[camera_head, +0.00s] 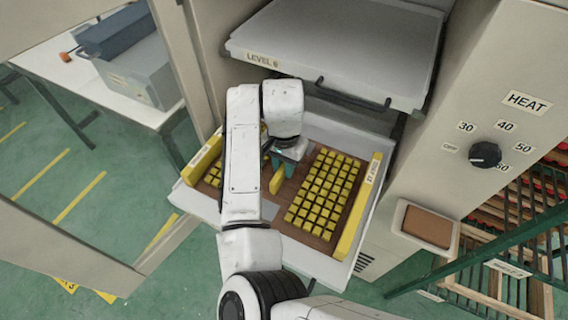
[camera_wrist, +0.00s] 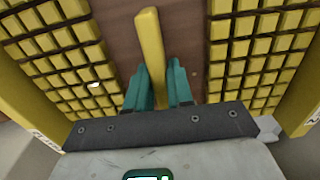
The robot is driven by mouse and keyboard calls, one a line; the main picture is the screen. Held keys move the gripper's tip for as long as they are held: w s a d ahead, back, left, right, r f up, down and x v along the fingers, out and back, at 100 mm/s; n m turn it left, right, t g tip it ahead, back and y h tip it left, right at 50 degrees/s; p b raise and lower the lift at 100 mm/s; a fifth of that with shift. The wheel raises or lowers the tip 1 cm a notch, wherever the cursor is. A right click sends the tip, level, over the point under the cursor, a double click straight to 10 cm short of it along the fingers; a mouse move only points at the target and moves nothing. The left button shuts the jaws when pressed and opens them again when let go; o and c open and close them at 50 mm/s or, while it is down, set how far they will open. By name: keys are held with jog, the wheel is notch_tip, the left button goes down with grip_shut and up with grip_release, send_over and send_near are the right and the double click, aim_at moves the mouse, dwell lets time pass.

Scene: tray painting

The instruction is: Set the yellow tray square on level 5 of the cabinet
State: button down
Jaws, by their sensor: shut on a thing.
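The yellow tray (camera_head: 352,228) has a brown base, yellow end walls and rows of small yellow blocks. It rests on, or just above, a pulled-out white shelf (camera_head: 330,268) below the one labelled LEVEL 6; I cannot tell if it touches. The lower shelf's own label is not seen. My gripper (camera_head: 281,162) is over the tray's middle, shut on its yellow centre handle (camera_head: 277,182). In the wrist view the teal fingers (camera_wrist: 158,88) stand either side of the handle (camera_wrist: 150,45). My arm hides part of the tray's left half.
The LEVEL 6 shelf (camera_head: 340,45) is also pulled out, close above and behind my gripper. A heat panel with a dark knob (camera_head: 485,154) is at right. A green rack (camera_head: 510,240) stands at lower right. A white table (camera_head: 95,75) is at left.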

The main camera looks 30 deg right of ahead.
jog(key=c, duration=1.4)
grip_release()
jog(key=shift+f, duration=0.15)
jog(key=shift+c, duration=0.2)
jog(key=o, duration=0.4)
jog(key=shift+o, duration=0.2)
notch_tip(320, 180, up, 12)
jog(key=shift+r, duration=0.2)
